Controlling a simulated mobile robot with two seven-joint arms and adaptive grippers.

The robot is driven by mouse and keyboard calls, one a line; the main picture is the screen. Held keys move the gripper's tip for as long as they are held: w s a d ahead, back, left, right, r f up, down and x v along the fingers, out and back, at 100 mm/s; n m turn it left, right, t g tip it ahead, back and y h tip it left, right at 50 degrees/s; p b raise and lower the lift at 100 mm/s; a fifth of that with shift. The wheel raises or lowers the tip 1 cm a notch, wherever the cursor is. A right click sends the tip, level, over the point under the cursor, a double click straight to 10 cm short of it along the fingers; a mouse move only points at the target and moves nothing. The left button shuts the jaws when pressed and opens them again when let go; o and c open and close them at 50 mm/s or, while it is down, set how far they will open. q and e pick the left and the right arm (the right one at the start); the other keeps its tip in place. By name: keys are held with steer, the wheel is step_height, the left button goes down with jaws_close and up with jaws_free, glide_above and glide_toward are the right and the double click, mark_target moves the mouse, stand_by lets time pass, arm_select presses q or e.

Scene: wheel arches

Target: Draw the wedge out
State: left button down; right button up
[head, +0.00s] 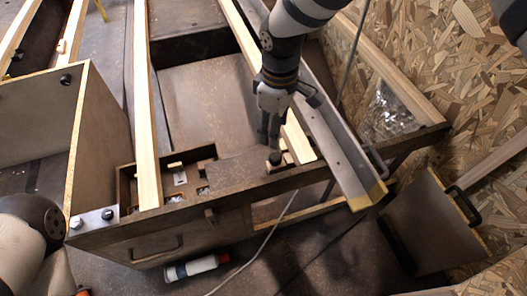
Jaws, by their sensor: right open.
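My right gripper (273,146) points down over the long dark front rail (310,177), near its middle. Its fingers are open, just above a small dark round-topped piece (275,159); I cannot tell whether they touch it. A pale wooden piece (288,158) shows beside the fingertips, partly hidden. I cannot tell for sure which piece is the wedge.
Pale wooden battens (146,120) run away from the rail. A metal angle bar (338,150) lies close right of my right gripper. A shallow compartment box (125,188) stands left. A white bottle (196,267) and a cable (262,240) lie below. A chipboard wall (470,60) bounds the right.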

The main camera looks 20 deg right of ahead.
mark_target(276, 156)
steer(key=f+b, duration=0.1)
steer(key=f, duration=0.4)
steer(key=f+b, duration=0.1)
steer(key=f, duration=0.4)
steer(key=shift+s+f+b, duration=0.2)
steer(key=shift+f+b, duration=0.15)
steer(key=shift+f, duration=0.05)
jaws_close()
